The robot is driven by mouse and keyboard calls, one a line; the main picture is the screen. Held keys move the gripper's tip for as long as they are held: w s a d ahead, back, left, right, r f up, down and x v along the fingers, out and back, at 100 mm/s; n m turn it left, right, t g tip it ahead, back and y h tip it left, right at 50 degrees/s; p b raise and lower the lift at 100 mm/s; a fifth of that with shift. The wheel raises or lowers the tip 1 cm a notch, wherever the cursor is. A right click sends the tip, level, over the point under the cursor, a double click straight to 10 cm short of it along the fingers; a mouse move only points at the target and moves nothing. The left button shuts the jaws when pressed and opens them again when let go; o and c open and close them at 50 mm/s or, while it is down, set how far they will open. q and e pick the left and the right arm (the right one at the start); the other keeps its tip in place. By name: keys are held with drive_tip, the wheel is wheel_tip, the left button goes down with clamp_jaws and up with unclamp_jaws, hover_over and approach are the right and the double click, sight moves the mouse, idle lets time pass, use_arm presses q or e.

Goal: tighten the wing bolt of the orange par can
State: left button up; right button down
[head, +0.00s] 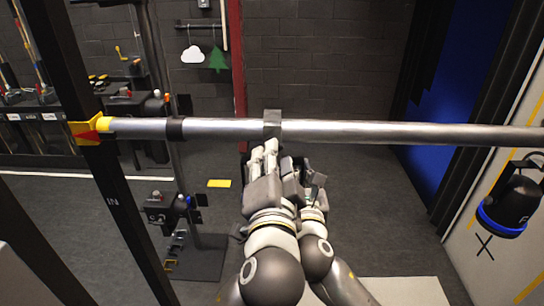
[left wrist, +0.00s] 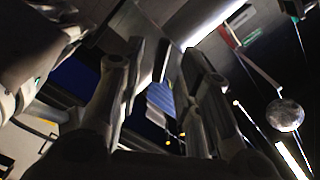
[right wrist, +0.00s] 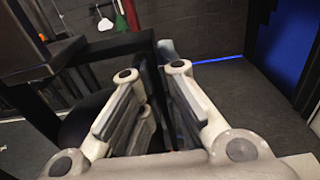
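A dark clamp (head: 272,124) is around the horizontal silver pipe (head: 390,132). Below it, dark fixture parts are mostly hidden behind my grippers; I see no orange ring and cannot make out the wing bolt. My left gripper (head: 268,155) is just under the clamp, fingers pointing up toward the pipe. Its fingers stand apart in the left wrist view (left wrist: 155,70). My right gripper (head: 306,172) is close beside it on the right and slightly lower. In the right wrist view its fingers (right wrist: 178,70) are apart, with a dark part behind the gap; contact is unclear.
A black par can with a blue ring (head: 503,205) hangs at the right near the wall. A dark upright post (head: 95,165) stands at the left. Black fixtures on a stand (head: 160,205) are behind it. A yellow piece (head: 219,183) lies on the open grey floor.

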use_arm(q)
drive_tip(key=s, duration=1)
drive_tip(key=shift+d, duration=0.15)
drive_tip(key=shift+s, duration=0.1)
use_arm(e)
drive_tip(key=c, duration=1.6)
unclamp_jaws()
drive_tip(key=shift+o, duration=0.2)
drive_tip(key=s, duration=1.2)
drive_tip(key=shift+d, duration=0.15)
